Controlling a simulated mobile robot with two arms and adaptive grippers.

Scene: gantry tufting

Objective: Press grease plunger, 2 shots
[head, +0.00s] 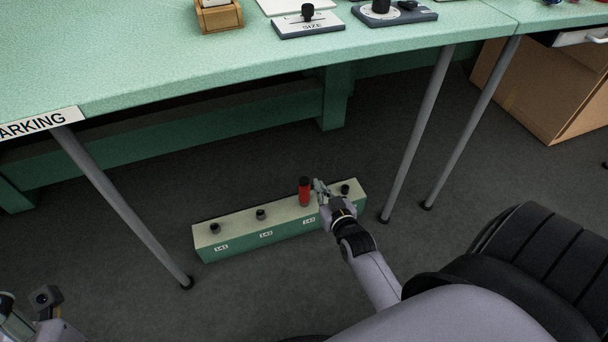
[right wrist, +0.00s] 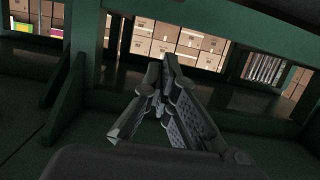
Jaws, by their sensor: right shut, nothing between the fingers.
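A red plunger cylinder with a black top (head: 304,192) stands upright on a long pale-topped green block (head: 238,236) on the floor. My right gripper (head: 319,185) is just right of the plunger, near its top. In the head view I cannot tell whether they touch. In the right wrist view the fingers (right wrist: 164,68) come together at the tips with nothing between them. The plunger does not show there. Part of my left wrist shows at the lower left corner of the head view; its fingers cannot be made out.
Black fittings (head: 261,214) stand along the block's top, above number labels. The green table (head: 160,55) overhangs behind, with grey legs (head: 125,210) left and right of the block.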

